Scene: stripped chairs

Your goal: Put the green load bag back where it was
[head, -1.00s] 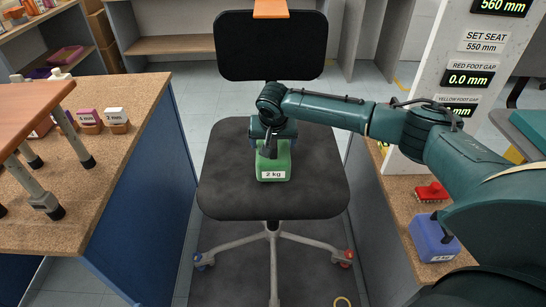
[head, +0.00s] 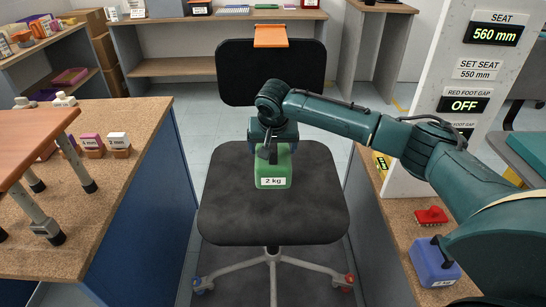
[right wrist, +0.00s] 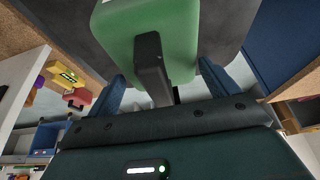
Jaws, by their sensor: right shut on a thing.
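The green load bag (head: 272,170), labelled 2 kg, is upright over the middle of the black chair seat (head: 235,220). My right gripper (head: 270,148) comes down from above and is shut on the bag's dark handle. The right wrist view shows the green bag (right wrist: 180,35) and its handle (right wrist: 152,65) close up, between the blue fingers. Whether a small gap lies between bag and seat is hard to see. My left gripper is not in view.
A blue bag (head: 433,262) and a red brush-like thing (head: 431,215) lie on the right bench. The backrest (head: 272,75) stands behind the bag. A back shelf (head: 215,67) has open room.

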